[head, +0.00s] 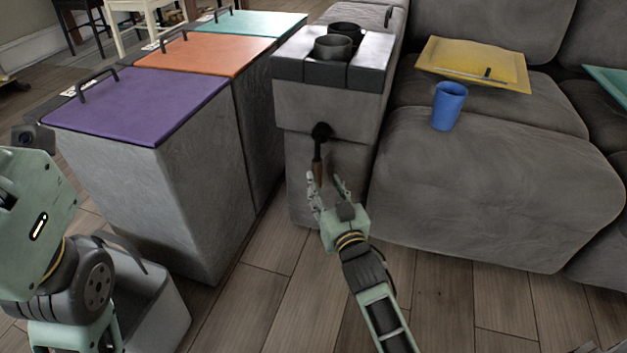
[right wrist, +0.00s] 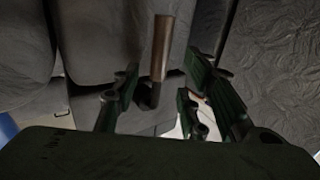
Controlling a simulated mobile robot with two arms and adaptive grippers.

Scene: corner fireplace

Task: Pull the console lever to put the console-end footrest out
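The lever (head: 317,168) has a dark round pivot on the front of the grey console (head: 300,105) and a brown handle hanging down. My right gripper (head: 328,184) is in front of the console with its fingers spread around the lower end of the handle. In the right wrist view the brown handle (right wrist: 162,48) stands between the open fingers (right wrist: 165,88), with gaps on both sides. The console-end seat (head: 480,185) is right of the console, its front face hanging down, with no footrest seen extended. My left arm shows at the left edge, but its fingers do not.
A blue cup (head: 449,106) stands on the console-end seat, near a yellow tray (head: 472,62). Left are storage boxes with purple (head: 140,105), orange and teal lids, and a grey bin (head: 155,300). The floor before the sofa is clear.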

